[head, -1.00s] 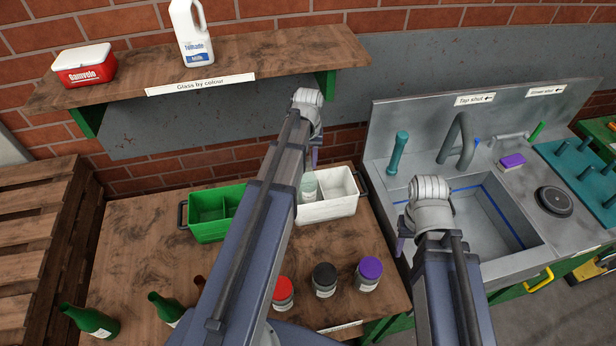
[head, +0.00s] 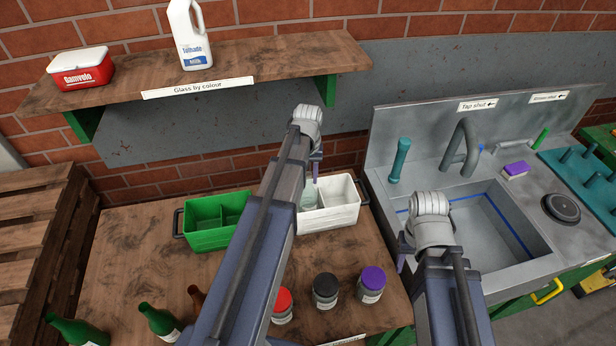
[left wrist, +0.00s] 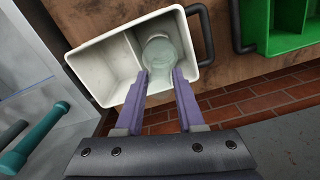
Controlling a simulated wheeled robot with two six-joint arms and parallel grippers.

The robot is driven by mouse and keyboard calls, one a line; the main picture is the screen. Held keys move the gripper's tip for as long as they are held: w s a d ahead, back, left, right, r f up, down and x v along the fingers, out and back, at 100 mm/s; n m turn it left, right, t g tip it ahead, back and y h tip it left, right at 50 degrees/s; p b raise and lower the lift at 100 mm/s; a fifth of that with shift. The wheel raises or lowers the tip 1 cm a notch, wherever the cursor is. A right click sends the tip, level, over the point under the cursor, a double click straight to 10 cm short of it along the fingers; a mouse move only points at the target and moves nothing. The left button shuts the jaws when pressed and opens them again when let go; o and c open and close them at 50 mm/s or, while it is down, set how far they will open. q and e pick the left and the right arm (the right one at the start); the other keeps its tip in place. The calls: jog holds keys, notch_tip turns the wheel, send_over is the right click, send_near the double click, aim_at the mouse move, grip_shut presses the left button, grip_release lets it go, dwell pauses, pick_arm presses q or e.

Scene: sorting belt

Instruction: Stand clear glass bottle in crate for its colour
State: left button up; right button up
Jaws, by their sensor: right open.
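The clear glass bottle (head: 308,196) is pale green-grey and see-through. It is in the left compartment of the white crate (head: 331,220), close to upright. In the left wrist view the bottle (left wrist: 160,48) shows between and beyond the purple fingertips, inside one compartment of the white crate (left wrist: 92,72). My right gripper (head: 402,258) is open and empty near the sink's left edge.
A green crate (head: 207,241) stands left of the white one. Green bottles (head: 160,320) and a brown bottle (head: 196,297) lie at the front left. Jars with red, black and purple (head: 372,278) lids stand in front. A shelf (head: 290,55) overhangs behind; the sink (head: 490,225) is right.

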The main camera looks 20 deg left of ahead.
pick_arm(q)
jog(key=o, duration=0.3)
jog(key=shift+o, duration=0.2)
notch_tip(320, 180, up, 12)
jog(key=r+p, duration=0.1)
jog(key=p, duration=1.1)
jog(key=s+d+m, duration=0.4)
jog(key=s+d, duration=0.4)
jog(key=d, duration=0.3)
jog(key=s+d+m+y, duration=0.1)
jog(key=s+d+m, duration=0.3)
jog(key=s+d, duration=0.4)
jog(key=d, duration=0.3)
jog(key=shift+s+d+f, duration=0.25)
jog(key=shift+s+d, duration=0.05)
jog(key=shift+d, duration=0.1)
